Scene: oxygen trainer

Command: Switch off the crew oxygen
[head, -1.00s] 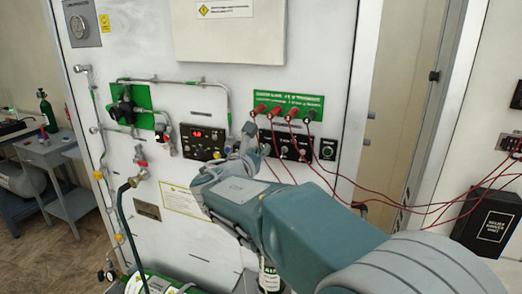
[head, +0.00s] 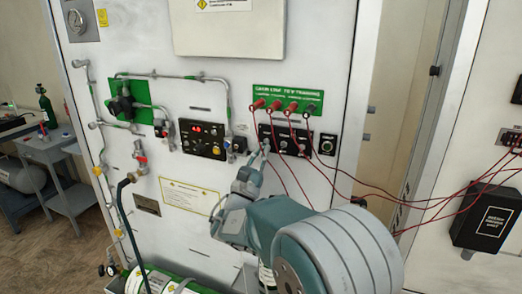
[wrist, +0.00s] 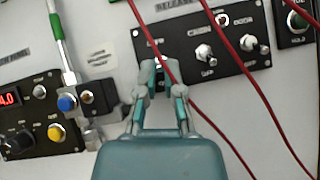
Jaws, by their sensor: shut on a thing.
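A black switch panel (head: 295,133) is mounted on the white wall, and it fills the upper right of the wrist view (wrist: 180,36). It carries a row of toggle switches; the middle toggle (wrist: 203,52) and right toggle (wrist: 248,42) stand clear of my gripper. My gripper (wrist: 160,69) is shut on the leftmost toggle switch, which its fingers mostly hide. In the head view my gripper (head: 265,152) reaches the panel's left end from below. The small switch labels are too blurred to read surely.
Red cables (wrist: 222,35) hang in front of the panel, one crossing close by my fingertips. A black gauge panel (head: 203,138) with a red display and knobs lies to the left. A green-backed valve (head: 122,104) and pipes are farther left.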

